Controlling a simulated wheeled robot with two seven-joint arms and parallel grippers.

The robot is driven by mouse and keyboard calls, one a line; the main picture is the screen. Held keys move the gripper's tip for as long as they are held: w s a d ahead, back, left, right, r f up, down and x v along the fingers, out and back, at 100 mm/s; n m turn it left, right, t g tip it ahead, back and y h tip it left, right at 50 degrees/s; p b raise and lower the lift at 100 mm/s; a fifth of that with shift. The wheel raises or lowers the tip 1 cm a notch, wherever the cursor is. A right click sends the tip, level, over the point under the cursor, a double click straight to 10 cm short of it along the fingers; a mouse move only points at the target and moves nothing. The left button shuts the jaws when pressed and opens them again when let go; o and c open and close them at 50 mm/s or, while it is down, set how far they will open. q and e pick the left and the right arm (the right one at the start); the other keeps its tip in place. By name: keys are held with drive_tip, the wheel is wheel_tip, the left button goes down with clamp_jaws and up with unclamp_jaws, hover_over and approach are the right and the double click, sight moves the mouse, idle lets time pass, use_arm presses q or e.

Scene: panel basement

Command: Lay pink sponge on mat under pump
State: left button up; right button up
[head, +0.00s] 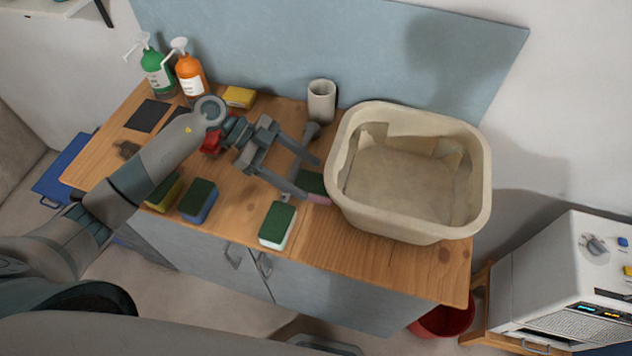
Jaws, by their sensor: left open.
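The pink sponge (318,199) has a dark green top and lies on the wooden counter just left of the basin, partly hidden by my gripper. My left gripper (307,177) is open, its fingers pointing right, with the tips over and beside this sponge. Two dark square mats lie at the counter's left: one mat (147,115) is in front of the green pump bottle (155,70). The other mat (175,117) is in front of the orange pump bottle (191,75) and partly hidden by my arm. My right gripper is out of view.
A large beige basin (358,218) fills the right of the counter. A white-sided sponge (277,226), a blue one (198,201) and a yellow one (165,193) sit along the front. A yellow sponge (239,97) and a grey cup (321,101) stand behind.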

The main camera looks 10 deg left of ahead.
use_arm(q)
drive_tip(key=shift+x, duration=1.15)
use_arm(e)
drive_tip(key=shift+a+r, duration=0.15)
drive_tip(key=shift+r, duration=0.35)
use_arm(q)
drive_tip(key=c, duration=1.2)
drive_tip(key=shift+a, duration=0.1)
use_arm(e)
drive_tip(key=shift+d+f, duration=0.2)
